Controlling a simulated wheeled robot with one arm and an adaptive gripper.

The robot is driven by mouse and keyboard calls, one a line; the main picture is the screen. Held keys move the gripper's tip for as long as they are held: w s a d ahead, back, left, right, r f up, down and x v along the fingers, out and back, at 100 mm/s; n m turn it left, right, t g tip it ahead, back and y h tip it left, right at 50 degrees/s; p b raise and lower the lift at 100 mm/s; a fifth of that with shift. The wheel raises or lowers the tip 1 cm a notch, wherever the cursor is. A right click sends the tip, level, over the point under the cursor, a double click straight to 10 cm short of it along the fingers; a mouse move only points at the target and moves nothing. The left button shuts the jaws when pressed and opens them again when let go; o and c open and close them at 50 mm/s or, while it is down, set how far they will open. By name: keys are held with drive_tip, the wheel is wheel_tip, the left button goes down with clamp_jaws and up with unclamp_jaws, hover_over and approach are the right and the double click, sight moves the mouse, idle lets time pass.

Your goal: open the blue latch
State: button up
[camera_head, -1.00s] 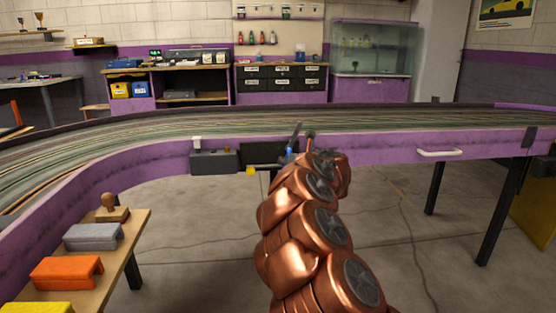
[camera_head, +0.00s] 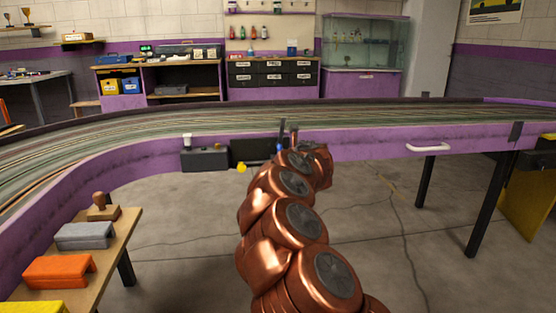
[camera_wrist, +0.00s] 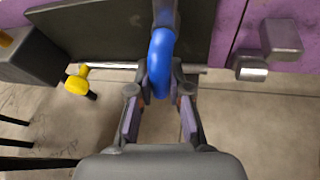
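The blue latch (camera_wrist: 161,58) is a curved, hook-like piece in front of a dark panel (camera_wrist: 100,32) under the purple track edge. Its lower end hangs between the fingertips of my gripper (camera_wrist: 161,85). The fingers stand apart, one on each side of the blue piece. A narrow gap seems to show on its right; contact on the left is unclear. In the head view a small bit of blue (camera_head: 279,147) shows beside my gripper (camera_head: 287,135), and my copper arm hides much of that spot.
A yellow knob (camera_wrist: 76,85) sits left of the latch and a grey metal catch (camera_wrist: 280,40) right of it. A grey box (camera_head: 205,159) adjoins the panel. A white handle (camera_head: 428,148) is further right. A wooden side table (camera_head: 112,240) holds coloured blocks at left.

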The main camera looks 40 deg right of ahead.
drive_tip(key=o, duration=0.5)
drive_tip(key=shift+c, duration=0.2)
drive_tip(key=v, duration=1.2)
drive_tip(key=shift+r, duration=0.1)
idle(0.3)
